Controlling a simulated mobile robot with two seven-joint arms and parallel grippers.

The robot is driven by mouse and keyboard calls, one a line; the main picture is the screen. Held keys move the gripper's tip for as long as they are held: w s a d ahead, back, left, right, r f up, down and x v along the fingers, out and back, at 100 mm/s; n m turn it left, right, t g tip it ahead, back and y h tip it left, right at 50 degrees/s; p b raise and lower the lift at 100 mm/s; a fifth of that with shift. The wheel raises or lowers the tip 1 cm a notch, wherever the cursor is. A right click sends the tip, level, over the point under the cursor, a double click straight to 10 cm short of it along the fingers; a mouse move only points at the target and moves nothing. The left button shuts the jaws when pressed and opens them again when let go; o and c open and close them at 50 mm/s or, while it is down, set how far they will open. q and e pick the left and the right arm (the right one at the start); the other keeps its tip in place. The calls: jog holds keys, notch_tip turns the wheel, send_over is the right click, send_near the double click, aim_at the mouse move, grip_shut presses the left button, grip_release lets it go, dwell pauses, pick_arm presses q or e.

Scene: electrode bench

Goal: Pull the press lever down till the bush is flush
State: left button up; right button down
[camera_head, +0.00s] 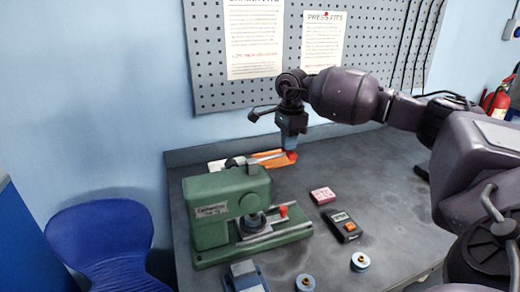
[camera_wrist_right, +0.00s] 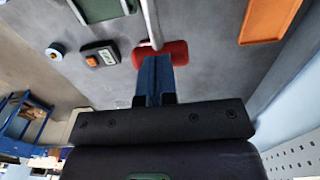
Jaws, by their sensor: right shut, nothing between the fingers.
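The green press (camera_head: 210,212) stands on the bench at the left. Its steel lever (camera_head: 266,158) sticks out to the right, roughly level, and ends in a red grip (camera_head: 292,156). The grip also shows in the right wrist view (camera_wrist_right: 178,52). My right gripper (camera_head: 290,150) points down at the red grip. Its blue fingers (camera_wrist_right: 155,68) are shut and empty, with the tips at the grip; I cannot tell whether they touch it. The bush under the ram is too small to make out clearly. My left gripper is out of view.
An orange tray (camera_head: 272,160) lies behind the lever. A pink box (camera_head: 322,195) and a black device (camera_head: 342,226) lie right of the press. Two round blue-rimmed parts (camera_head: 360,262) (camera_head: 305,283) and a blue fixture (camera_head: 245,277) are in front. The bench's right side is mostly clear.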

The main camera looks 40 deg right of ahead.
aim_at(288, 155)
jog(key=shift+f, duration=0.75)
pick_arm(q)
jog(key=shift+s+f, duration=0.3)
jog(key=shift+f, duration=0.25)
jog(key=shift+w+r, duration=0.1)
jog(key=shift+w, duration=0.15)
jog(key=shift+b, duration=0.3)
pick_arm(e)
jog(key=shift+f, duration=0.15)
jog(key=shift+f, duration=0.45)
jog(key=shift+a+f+b, duration=0.15)
jog(key=shift+f+b, duration=0.4)
jog(key=shift+f, duration=0.25)
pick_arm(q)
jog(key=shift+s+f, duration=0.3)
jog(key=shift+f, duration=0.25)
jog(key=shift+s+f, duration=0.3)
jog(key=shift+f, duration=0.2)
pick_arm(e)
jog(key=shift+f, duration=0.2)
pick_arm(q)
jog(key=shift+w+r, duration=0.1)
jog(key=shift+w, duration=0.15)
pick_arm(e)
jog(key=shift+f, duration=0.15)
